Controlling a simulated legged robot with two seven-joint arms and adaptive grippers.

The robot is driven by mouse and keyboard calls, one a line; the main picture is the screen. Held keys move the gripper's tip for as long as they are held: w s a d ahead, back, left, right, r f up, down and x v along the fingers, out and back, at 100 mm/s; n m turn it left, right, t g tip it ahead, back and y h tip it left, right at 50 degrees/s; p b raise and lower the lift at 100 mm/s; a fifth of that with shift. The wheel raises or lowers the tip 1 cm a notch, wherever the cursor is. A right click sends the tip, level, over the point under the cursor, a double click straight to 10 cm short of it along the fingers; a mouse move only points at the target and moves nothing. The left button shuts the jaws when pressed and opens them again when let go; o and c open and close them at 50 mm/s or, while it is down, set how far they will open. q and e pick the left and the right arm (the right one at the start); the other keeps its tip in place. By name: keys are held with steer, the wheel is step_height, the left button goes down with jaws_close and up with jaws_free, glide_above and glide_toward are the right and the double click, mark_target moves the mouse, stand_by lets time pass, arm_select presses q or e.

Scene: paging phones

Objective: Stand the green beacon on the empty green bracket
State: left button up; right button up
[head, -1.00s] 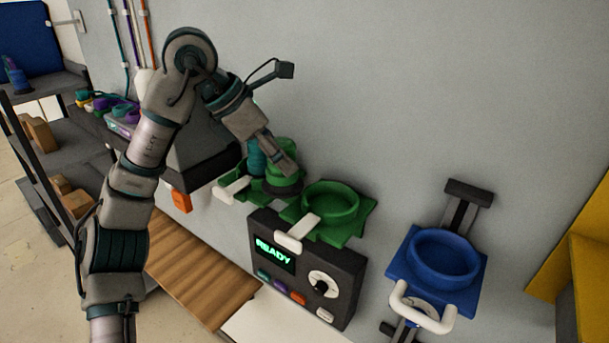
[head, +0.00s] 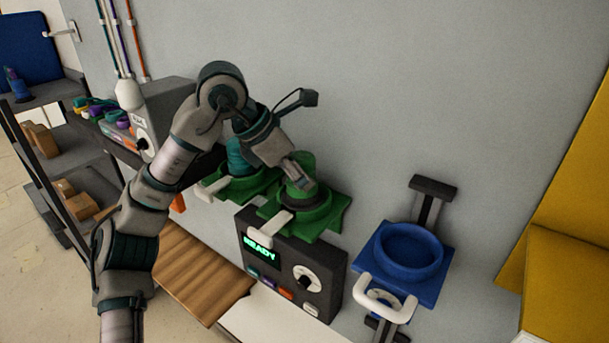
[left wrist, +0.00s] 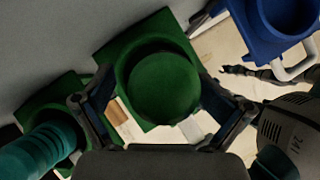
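The green beacon (head: 301,163) stands roughly upright over the ring of the right-hand green bracket (head: 331,217). Its round top (left wrist: 165,88) shows inside the ring in the left wrist view. Whether its base rests on the bracket is hidden. My left gripper (head: 299,178) is at the beacon, with its fingers on either side (left wrist: 160,90), and appears closed on it. The left-hand green bracket (head: 219,186) holds a teal beacon (head: 239,160), which also shows in the left wrist view (left wrist: 40,150). My right gripper is not in the head view.
A blue bracket (head: 365,267) with an empty ring and white handle is on the wall to the right. A dark control box (head: 327,272) reading READY sits below the green brackets. A wooden shelf (head: 195,277) is at lower left. A yellow cabinet (head: 570,270) stands at far right.

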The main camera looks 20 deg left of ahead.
arm_select(q)
steer(key=shift+w+f, duration=0.5)
steer(key=shift+s+a+r, duration=0.4)
steer(key=shift+a+r, duration=0.05)
steer(key=v, duration=1.1)
steer(key=shift+r, duration=0.3)
steer(key=shift+d, duration=0.2)
